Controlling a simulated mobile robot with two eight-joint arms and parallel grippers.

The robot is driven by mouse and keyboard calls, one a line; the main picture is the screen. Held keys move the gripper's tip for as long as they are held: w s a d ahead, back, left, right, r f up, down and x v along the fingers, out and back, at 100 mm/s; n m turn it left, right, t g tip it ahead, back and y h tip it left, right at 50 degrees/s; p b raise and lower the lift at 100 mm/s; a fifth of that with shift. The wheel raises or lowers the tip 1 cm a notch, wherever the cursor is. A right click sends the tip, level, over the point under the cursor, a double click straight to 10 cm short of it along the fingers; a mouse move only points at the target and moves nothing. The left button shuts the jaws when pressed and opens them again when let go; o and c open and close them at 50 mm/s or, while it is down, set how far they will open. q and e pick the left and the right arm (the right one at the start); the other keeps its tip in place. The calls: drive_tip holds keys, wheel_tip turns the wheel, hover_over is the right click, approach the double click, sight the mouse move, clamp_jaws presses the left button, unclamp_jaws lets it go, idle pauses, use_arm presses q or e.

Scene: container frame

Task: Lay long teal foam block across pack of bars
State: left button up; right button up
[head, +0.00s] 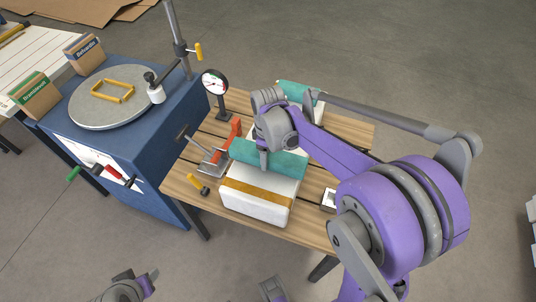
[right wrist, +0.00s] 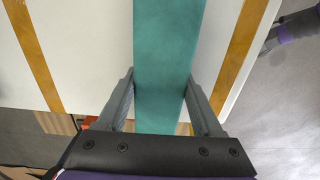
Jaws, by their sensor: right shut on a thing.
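The pack of bars (head: 258,207) is a white block with gold bands on the wooden table. The bands (right wrist: 36,55) show on both sides of the foam in the right wrist view. The long teal foam block (head: 285,164) lies crosswise over the pack, on it or just above; I cannot tell which. My right gripper (head: 266,160) is shut on this block, its fingers (right wrist: 160,105) on either side of it in the right wrist view. A second teal piece (head: 294,88) shows farther back, partly hidden by my arm. My left gripper (head: 126,290) shows at the bottom edge, its jaws unclear.
A red-handled clamp (head: 212,160), a dial gauge (head: 215,84) and a small yellow-handled tool (head: 198,185) are left of the pack. A blue cabinet (head: 140,140) with a round plate stands farther left. A small white item (head: 329,200) is to the right.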

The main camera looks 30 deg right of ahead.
drive_tip(key=shift+f+b, duration=0.3)
drive_tip(key=shift+f, duration=0.2)
drive_tip(key=o, duration=1.4)
drive_tip(key=shift+c, duration=0.2)
wheel_tip(320, 180, up, 11)
drive_tip(key=shift+f+p, duration=0.1)
drive_tip(key=shift+p, duration=0.55)
drive_tip(key=s+a+m+t+p, duration=0.2)
drive_tip(key=s+a+m, duration=0.1)
drive_tip(key=s, duration=0.4)
drive_tip(key=s+a+m+t+p, duration=0.3)
drive_tip(key=s+m, duration=0.2)
drive_tip(key=s, duration=0.3)
drive_tip(key=shift+s+a+f, duration=0.25)
drive_tip(key=shift+a+f, duration=0.05)
drive_tip(key=shift+a, duration=0.1)
